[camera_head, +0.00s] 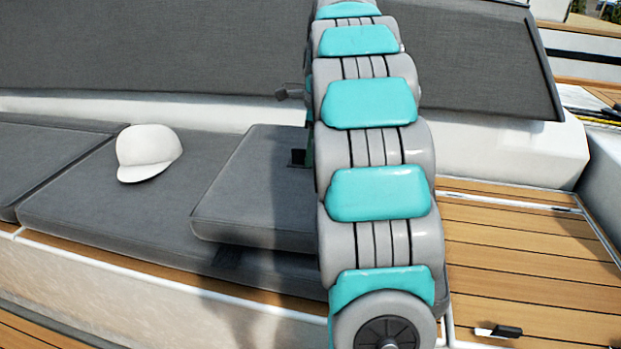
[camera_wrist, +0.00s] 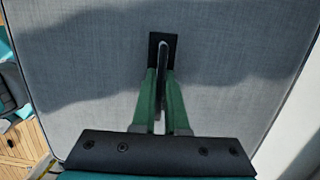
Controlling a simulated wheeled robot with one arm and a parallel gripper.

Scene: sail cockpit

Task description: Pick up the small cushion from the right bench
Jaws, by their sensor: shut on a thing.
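The small grey square cushion (camera_head: 250,190) is over the larger grey bench pad, its right part hidden behind my arm in the head view. I cannot tell whether it rests on the pad or is slightly above it. In the wrist view the cushion (camera_wrist: 90,75) fills most of the picture, with a black tab or handle (camera_wrist: 162,45) on its face. My gripper (camera_wrist: 161,75) has its green fingers close together at this tab, shut on it. In the head view my gripper is mostly hidden by my arm.
A white cap (camera_head: 148,152) lies on the grey bench pad (camera_head: 110,195) left of the cushion. A grey backrest (camera_head: 180,45) stands behind. A black marker-like item (camera_head: 498,331) lies on the wooden deck (camera_head: 530,265) at right, which is otherwise mostly clear.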

